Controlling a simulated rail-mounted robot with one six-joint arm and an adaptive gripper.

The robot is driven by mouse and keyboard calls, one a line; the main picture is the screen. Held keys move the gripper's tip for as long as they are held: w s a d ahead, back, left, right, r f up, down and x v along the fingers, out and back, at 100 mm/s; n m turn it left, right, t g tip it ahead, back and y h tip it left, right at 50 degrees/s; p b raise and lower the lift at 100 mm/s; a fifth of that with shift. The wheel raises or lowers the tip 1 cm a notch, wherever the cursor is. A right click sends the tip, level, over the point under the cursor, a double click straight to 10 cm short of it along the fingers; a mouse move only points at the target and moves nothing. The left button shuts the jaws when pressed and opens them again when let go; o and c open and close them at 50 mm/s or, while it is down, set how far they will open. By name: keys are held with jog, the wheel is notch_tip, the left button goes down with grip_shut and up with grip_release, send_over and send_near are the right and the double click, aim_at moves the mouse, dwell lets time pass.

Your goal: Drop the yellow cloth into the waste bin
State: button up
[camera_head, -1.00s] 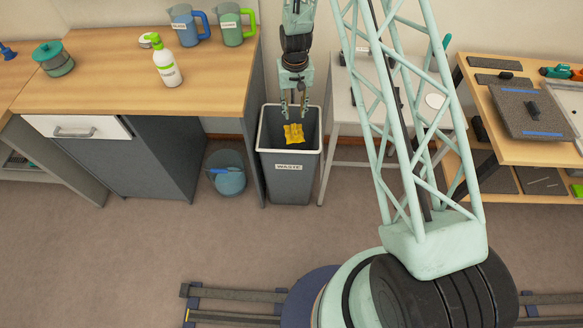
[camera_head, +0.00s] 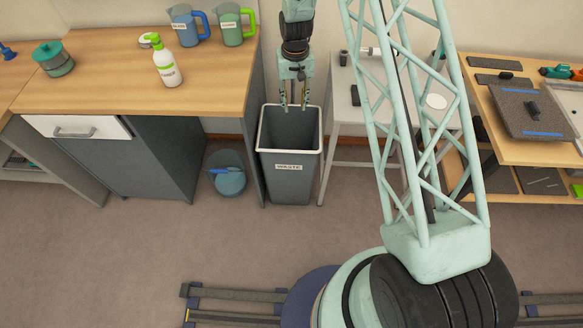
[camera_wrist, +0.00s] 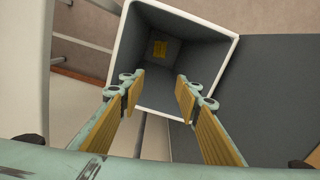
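The waste bin (camera_head: 289,165) is a tall grey bin with a pale rim and a WASTE label, standing on the floor beside the cabinet. My gripper (camera_head: 294,107) is above the bin's opening, pointing down. In the wrist view my gripper (camera_wrist: 157,97) has its two fingers well apart with nothing between them. The yellow cloth (camera_wrist: 160,48) shows small and deep inside the bin in the wrist view. In the head view the cloth is hidden by the bin's walls.
A wooden counter (camera_head: 110,60) with a soap bottle (camera_head: 167,66) and jugs is left of the bin. A blue bucket (camera_head: 227,175) stands on the floor. A small grey table (camera_head: 345,105) and a wooden shelf unit (camera_head: 540,150) are to the right.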

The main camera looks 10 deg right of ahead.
notch_tip(320, 180, up, 8)
dwell(0.5)
dwell(1.0)
jog(key=s+r+t, duration=0.1)
jog(key=s+r, duration=0.5)
jog(key=r, duration=0.6)
jog(key=s+r, duration=0.6)
jog(key=r, duration=0.6)
jog(key=s+r+t, duration=0.1)
jog(key=s+r, duration=0.6)
jog(key=r, duration=0.4)
jog(key=s+r, duration=0.4)
jog(key=s, duration=0.6)
jog(key=s+r+t, duration=0.1)
jog(key=s+r, duration=0.2)
jog(key=s, duration=0.8)
jog(key=s+r+n+t, duration=0.1)
jog(key=s+r, duration=0.3)
jog(key=s, duration=0.6)
jog(key=shift+s+r, duration=0.25)
jog(key=shift+r, duration=0.05)
